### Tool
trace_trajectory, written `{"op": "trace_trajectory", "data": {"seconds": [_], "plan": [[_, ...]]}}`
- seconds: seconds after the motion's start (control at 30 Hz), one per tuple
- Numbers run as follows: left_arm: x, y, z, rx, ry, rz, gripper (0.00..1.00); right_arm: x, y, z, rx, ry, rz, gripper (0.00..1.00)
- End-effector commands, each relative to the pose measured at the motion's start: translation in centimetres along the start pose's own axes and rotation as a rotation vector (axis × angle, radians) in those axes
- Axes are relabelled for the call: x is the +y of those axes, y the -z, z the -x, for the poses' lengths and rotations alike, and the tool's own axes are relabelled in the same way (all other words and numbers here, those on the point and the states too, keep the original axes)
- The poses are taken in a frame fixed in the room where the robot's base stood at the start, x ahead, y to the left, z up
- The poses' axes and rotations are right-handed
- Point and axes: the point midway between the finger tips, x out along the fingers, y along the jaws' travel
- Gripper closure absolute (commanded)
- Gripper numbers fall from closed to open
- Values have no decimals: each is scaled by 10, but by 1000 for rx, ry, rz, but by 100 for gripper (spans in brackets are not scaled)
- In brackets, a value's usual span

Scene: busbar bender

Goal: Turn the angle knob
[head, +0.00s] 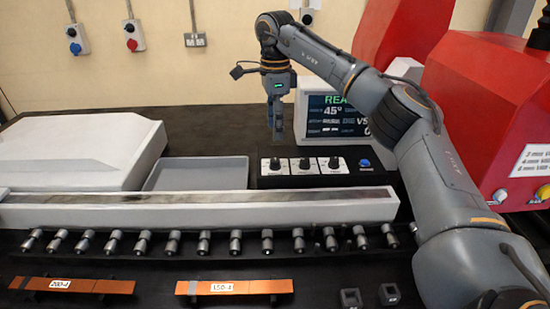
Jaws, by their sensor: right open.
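A control panel (262,183) carries three black knobs on white plates: a left knob (275,165), a middle knob (304,164) and a right knob (333,163). Their labels are too small to read, so I cannot tell which one sets the angle. The display (345,114) behind the panel reads 45° and is partly hidden by my right arm. My right gripper (277,138) points down above the left knob, apart from it. It is open and empty, seen nearly edge-on. My left gripper is not in view.
A blue button (365,163) sits right of the knobs. A grey tray (198,174) and a white cover (75,150) are at left. A long white bar (150,216) and a row of rollers lie in front. Orange busbars (235,287) lie nearest. Red machines (480,100) stand at right.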

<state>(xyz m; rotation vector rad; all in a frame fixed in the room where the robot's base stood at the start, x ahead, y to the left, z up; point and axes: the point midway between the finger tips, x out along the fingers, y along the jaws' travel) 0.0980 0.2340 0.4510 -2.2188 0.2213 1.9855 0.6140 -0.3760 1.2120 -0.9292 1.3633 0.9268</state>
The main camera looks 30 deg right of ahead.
Motion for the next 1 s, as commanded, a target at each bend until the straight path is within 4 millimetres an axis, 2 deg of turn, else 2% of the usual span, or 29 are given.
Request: {"op": "trace_trajectory", "data": {"seconds": [0.2,0.5,0.67,0.9,0.97,1.0], "plan": [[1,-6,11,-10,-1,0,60,2,1,-48,2,-5,1,48],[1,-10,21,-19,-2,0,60,1,0,-92,1,-3,1,48],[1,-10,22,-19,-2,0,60,1,0,-100,0,-1,1,48],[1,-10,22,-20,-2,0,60,1,0,-101,0,-1,1,48],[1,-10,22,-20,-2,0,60,1,0,-101,0,-1,1,58],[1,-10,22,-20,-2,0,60,1,0,-101,0,-1,1,67]]}}
